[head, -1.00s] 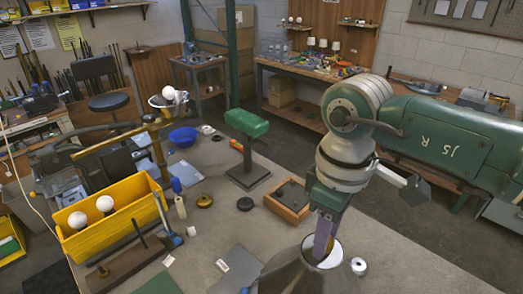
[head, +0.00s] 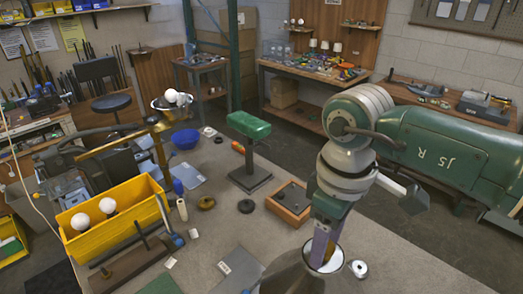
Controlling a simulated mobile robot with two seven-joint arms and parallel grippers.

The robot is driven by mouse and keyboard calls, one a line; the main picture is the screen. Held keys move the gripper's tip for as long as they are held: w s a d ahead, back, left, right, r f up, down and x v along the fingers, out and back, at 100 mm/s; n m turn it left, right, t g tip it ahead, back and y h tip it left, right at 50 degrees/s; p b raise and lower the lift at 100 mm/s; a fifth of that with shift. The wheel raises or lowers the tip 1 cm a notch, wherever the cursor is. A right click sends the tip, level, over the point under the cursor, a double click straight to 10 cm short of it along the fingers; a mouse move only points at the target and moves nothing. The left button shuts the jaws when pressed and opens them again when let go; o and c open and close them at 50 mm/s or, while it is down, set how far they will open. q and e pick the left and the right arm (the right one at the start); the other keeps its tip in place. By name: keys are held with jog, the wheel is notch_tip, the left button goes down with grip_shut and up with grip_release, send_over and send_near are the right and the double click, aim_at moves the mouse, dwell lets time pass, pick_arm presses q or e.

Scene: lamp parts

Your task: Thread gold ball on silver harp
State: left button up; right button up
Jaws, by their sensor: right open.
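My right gripper (head: 322,250) comes in from the right and points down into the open top of a grey conical shade (head: 290,274) with a pale inside, at the bottom of the head view. Its purple fingers are open, but their tips are partly hidden by the rim. A small yellowish patch shows inside the opening beside the fingers; I cannot tell whether it is the gold ball. The silver harp cannot be made out. My left gripper is not in view.
A small white-and-silver round part (head: 358,268) lies right of the shade. A wooden tray (head: 290,203), a green-topped stand (head: 249,150) and dark discs stand behind. A yellow bin (head: 112,222) with white bulbs is at the left. The bench right of the shade is mostly clear.

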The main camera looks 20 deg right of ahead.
jog(key=n, duration=0.6)
jog(key=shift+d+b, duration=0.1)
jog(key=shift+b, duration=0.2)
jog(key=n, duration=0.4)
jog(key=shift+b, duration=0.3)
jog(key=n, duration=0.3)
jog(key=shift+b, duration=0.3)
jog(key=n+b, duration=0.1)
jog(key=n, duration=0.3)
jog(key=shift+w+f, duration=0.1)
jog(key=n, duration=0.3)
jog(key=shift+b, duration=0.4)
jog(key=shift+c, duration=0.3)
grip_shut()
